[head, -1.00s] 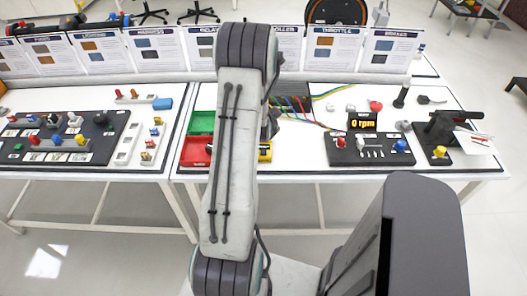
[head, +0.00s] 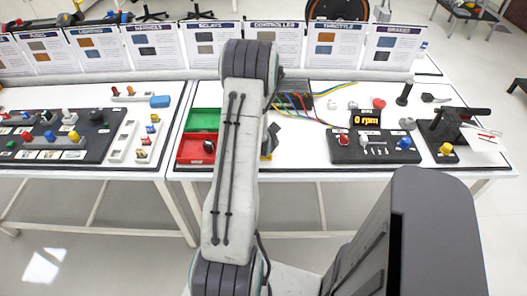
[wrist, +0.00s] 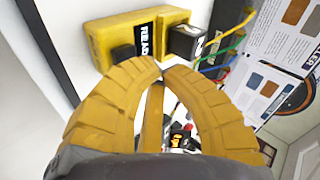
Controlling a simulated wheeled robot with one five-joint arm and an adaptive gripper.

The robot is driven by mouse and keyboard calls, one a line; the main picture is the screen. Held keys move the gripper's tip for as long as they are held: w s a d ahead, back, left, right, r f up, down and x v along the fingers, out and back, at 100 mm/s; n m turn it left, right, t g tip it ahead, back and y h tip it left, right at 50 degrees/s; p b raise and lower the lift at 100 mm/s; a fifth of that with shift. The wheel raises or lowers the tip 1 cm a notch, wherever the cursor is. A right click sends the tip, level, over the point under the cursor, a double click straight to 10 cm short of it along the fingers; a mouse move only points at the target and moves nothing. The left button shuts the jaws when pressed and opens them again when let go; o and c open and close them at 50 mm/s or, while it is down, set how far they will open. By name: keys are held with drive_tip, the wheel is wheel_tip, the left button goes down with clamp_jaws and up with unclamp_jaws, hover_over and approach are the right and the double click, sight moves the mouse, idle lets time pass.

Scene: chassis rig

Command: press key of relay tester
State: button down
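The relay tester (wrist: 115,35) is a yellow box with a dark label reading "READ…", at the top of the wrist view. A small dark block (wrist: 122,52), perhaps its key, sits on its near side. A black relay-like cube (wrist: 187,42) stands at its right end. My gripper (wrist: 161,71) has thick yellow fingers whose tips meet just below the tester in the picture, with nothing seen between them. Whether they touch it I cannot tell. In the head view my arm hides most of the tester and gripper.
A green bin (head: 205,120) and a red bin (head: 195,149) stand left of my arm. Coloured wires (head: 312,101) lie behind. A black control panel (head: 375,148) with a "0 rpm" display (head: 366,118) is to the right. Upright cards line the back.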

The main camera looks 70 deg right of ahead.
drive_tip(key=shift+f+b, duration=1.05)
drive_tip(key=shift+b, duration=0.45)
idle(2.4)
drive_tip(key=shift+r, duration=0.15)
idle(0.4)
drive_tip(key=shift+r+p, duration=0.35)
drive_tip(key=shift+r, duration=0.4)
drive_tip(key=shift+r, duration=0.15)
drive_tip(key=shift+r+p, duration=1.25)
drive_tip(key=shift+r, duration=1.1)
